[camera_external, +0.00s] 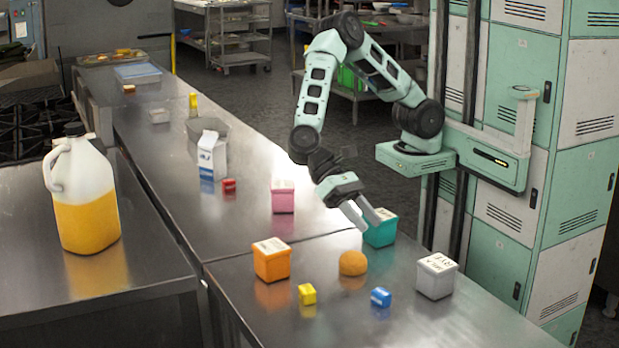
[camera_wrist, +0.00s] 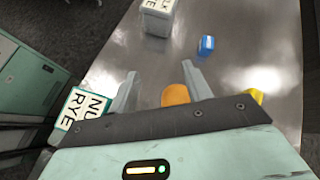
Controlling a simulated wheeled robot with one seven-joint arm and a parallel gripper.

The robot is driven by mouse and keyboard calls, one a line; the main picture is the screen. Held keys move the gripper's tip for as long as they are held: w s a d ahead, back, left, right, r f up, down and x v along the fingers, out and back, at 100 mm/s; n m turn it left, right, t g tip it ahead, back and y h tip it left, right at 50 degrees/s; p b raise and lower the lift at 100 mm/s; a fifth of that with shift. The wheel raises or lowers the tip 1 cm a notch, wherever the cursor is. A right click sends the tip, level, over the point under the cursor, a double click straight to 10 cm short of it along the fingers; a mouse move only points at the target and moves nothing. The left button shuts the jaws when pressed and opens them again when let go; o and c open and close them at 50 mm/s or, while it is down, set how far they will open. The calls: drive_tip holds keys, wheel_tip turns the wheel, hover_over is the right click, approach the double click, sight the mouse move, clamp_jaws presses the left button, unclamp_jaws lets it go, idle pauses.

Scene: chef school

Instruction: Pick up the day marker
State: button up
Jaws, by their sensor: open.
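No thing in view is clearly labelled as the day marker, so I cannot tell which it is. Small coloured blocks lie on the steel counter: a blue one (camera_external: 381,297) with a pale mark, a yellow one (camera_external: 307,294), and a red one (camera_external: 229,186) farther back. The blue block also shows in the wrist view (camera_wrist: 207,45), beyond my fingers. My gripper (camera_external: 364,222) is open and empty, pointing down above the counter beside the teal box (camera_external: 381,232). In the wrist view my gripper (camera_wrist: 160,75) has an orange ball (camera_wrist: 175,95) showing between its fingers, partly hidden.
An orange box (camera_external: 271,262), a pink box (camera_external: 283,199) and a white labelled box (camera_external: 436,277) stand around the orange ball (camera_external: 353,263). A carton (camera_external: 211,155) stands farther back. A jug (camera_external: 82,195) stands on the left counter. Lockers (camera_external: 515,80) rise at right.

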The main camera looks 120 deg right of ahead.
sight(378, 290)
drive_tip(key=w+m+y, duration=0.1)
drive_tip(key=w, duration=0.1)
drive_tip(key=w+f+m+y, duration=0.1)
drive_tip(key=w+m, duration=0.1)
drive_tip(key=w, duration=0.1)
drive_tip(key=w+f+m+t+y, duration=0.1)
drive_tip(key=w, duration=0.1)
drive_tip(key=shift+w+d+m+b, duration=0.1)
drive_tip(key=shift+w+m+b, duration=0.2)
drive_tip(key=shift+w+b, duration=0.1)
drive_tip(key=shift+w+f, duration=0.15)
drive_tip(key=p+x, duration=0.2)
drive_tip(key=x, duration=1)
drive_tip(key=shift+w+a, duration=0.1)
drive_tip(key=shift+a, duration=0.25)
drive_tip(key=shift+p+x, duration=0.95)
drive_tip(key=shift+x, duration=1.35)
drive_tip(key=shift+w, duration=0.15)
drive_tip(key=c, duration=1.1)
